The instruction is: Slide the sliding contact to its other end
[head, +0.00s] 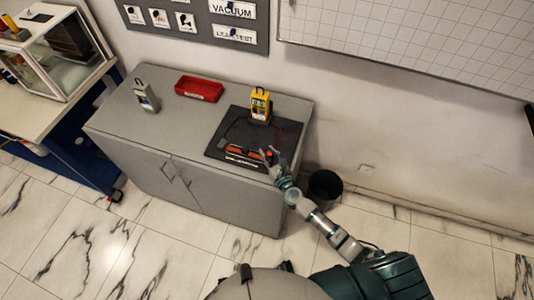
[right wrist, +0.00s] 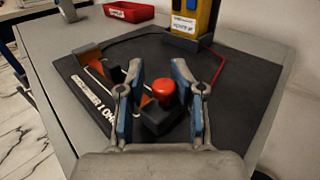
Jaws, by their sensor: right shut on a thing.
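The sliding contact (right wrist: 163,92) is a red round knob on a dark block, seen in the right wrist view between my right gripper's fingers. The strip lies along the front of a black mat (head: 222,141). My left gripper is out of view.
A yellow meter (head: 261,105) stands at the back of the mat, with a red lead and a dark lead. A red tray (head: 199,89) and a grey handheld device (head: 146,96) stand on the grey cabinet (head: 150,135). A black bin (head: 325,187) is beside it.

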